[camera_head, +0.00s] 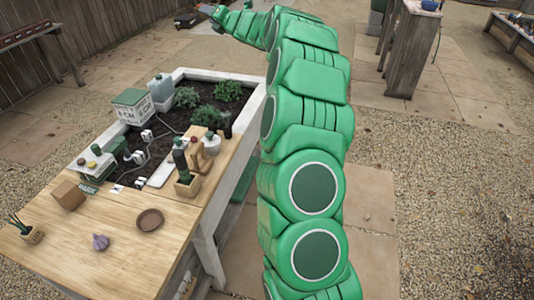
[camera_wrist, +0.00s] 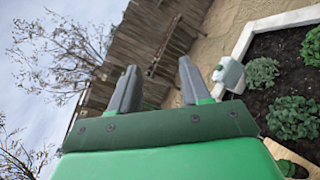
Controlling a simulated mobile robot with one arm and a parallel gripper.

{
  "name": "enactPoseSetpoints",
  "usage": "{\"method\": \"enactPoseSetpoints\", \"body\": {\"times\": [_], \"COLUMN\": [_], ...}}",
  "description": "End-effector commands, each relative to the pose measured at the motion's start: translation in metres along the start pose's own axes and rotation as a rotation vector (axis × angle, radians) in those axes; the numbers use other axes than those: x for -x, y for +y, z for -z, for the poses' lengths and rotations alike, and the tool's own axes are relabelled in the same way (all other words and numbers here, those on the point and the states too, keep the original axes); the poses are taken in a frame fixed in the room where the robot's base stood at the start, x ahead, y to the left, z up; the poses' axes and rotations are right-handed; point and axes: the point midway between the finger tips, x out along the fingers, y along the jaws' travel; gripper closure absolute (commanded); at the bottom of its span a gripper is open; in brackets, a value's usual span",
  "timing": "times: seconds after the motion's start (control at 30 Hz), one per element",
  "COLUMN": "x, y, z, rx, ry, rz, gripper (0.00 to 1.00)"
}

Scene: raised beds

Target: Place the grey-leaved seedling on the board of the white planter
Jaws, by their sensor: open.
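My gripper (camera_head: 207,9) is at the top of the head view, raised beyond the far end of the white planter (camera_head: 247,108). In the wrist view my gripper (camera_wrist: 158,85) is open, with nothing between its fingers. The planter's near end has a wide wooden board (camera_head: 110,262). I cannot pick out a grey-leaved seedling for certain. A greyish-green plant (camera_head: 186,97) stands in the soil; a similar plant also shows in the wrist view (camera_wrist: 262,73). A small pot with thin dark leaves (camera_head: 27,232) stands at the board's left edge.
The board holds a brown block (camera_head: 68,195), a purple bulb (camera_head: 100,242), a brown dish (camera_head: 150,219) and a wooden caddy (camera_head: 188,186) with a dark bottle. Boxes, a jug (camera_head: 161,88) and cables crowd the soil.

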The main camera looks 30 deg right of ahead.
Motion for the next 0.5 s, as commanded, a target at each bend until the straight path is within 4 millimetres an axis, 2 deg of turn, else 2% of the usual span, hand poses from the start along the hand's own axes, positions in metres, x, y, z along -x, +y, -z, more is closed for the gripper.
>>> {"method": "enactPoseSetpoints", "body": {"times": [0.03, 0.2, 0.37, 0.5], "x": [0.004, 0.020, 0.042, 0.067], "y": [0.012, 0.031, 0.043, 0.051], "z": [-0.002, -0.003, 0.005, 0.020], "rx": [-0.053, -0.258, -0.446, -0.611], "ry": [-0.017, -0.078, -0.130, -0.174], "rz": [0.021, 0.120, 0.225, 0.322], "gripper": [0.53, 0.53, 0.53, 0.53]}}
